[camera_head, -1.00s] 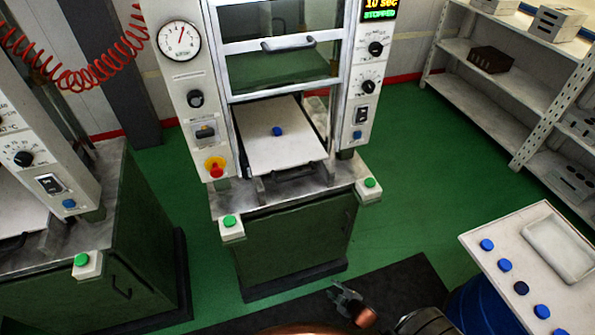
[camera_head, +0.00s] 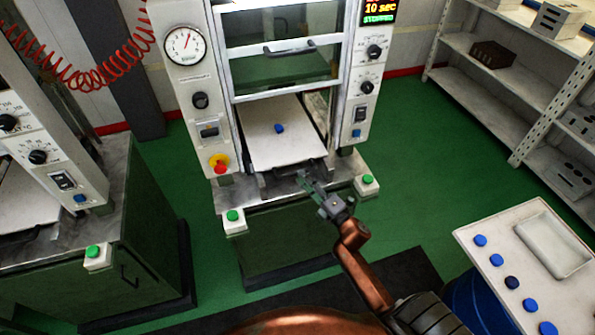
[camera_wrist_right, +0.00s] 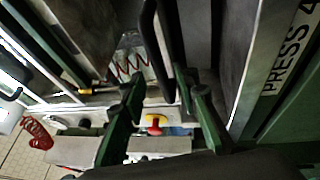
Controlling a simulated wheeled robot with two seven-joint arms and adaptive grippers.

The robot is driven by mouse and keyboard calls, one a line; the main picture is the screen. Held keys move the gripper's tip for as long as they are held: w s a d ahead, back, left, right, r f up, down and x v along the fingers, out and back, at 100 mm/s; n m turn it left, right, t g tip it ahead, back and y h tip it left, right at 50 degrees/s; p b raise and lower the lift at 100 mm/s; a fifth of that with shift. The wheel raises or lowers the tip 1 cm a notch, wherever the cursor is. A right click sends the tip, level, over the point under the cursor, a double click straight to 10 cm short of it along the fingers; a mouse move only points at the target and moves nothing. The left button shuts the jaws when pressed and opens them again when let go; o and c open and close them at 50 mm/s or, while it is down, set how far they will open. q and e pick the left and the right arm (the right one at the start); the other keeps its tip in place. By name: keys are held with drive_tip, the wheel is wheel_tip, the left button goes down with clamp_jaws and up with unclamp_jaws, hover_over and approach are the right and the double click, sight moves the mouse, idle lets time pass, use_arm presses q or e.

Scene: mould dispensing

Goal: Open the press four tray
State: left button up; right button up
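The press (camera_head: 225,235) stands ahead, with its light tray (camera_head: 285,145) lying in the opening under a raised clear door. A small blue piece (camera_head: 278,128) rests on the tray. A dark handle (camera_head: 275,183) shows at the tray's front edge. My right gripper (camera_head: 308,181) is at this front edge, to the right of the middle. In the right wrist view, its two green fingers (camera_wrist_right: 165,100) are apart, with a dark bar (camera_wrist_right: 151,45) that looks like the handle just ahead and between them. Contact cannot be told. The label "PRESS 4" shows at right. My left gripper is not in view.
Green buttons (camera_head: 233,216) and (camera_head: 367,180) flank the press front. Another press (camera_head: 130,230) stands at left. A white table (camera_head: 500,240) with several blue pieces and a shallow tray is at lower right. Shelves (camera_head: 510,85) stand behind it. Green floor lies between.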

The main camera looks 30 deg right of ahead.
drive_tip(key=shift+x, duration=1.85)
drive_tip(key=shift+c, duration=0.6)
clamp_jaws()
